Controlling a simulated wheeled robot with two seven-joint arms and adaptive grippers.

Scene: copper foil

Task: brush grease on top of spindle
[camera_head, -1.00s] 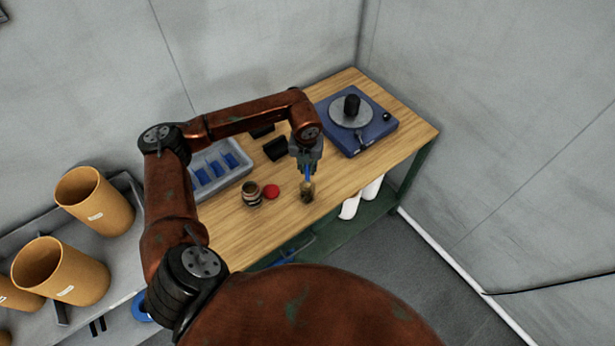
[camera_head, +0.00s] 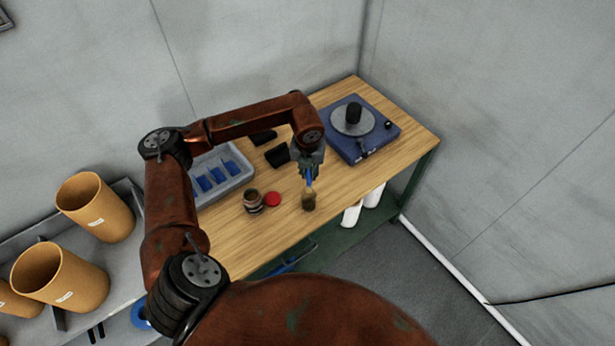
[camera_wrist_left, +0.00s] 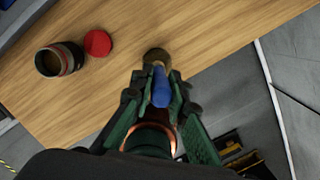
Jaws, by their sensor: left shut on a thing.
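My left gripper (camera_head: 310,172) is shut on the blue handle of a brush (camera_head: 309,199) that points down over the front part of the wooden workbench. In the left wrist view the blue handle (camera_wrist_left: 161,88) sits between the green fingers and the brush's brown head (camera_wrist_left: 157,56) is beyond them. An open jar (camera_head: 253,202), likely the grease, stands left of the brush, with its red lid (camera_head: 272,199) beside it. The spindle (camera_head: 354,112) is a dark upright piece on the round grey plate of a blue machine (camera_head: 345,148), apart from the brush. My right gripper is not in view.
A grey tray (camera_head: 245,178) with blue pieces lies at the left of the workbench (camera_head: 235,248). Dark blocks (camera_head: 277,156) lie behind the gripper. White rolls (camera_head: 351,214) are below on a shelf. Tan bins (camera_head: 96,205) stand at far left.

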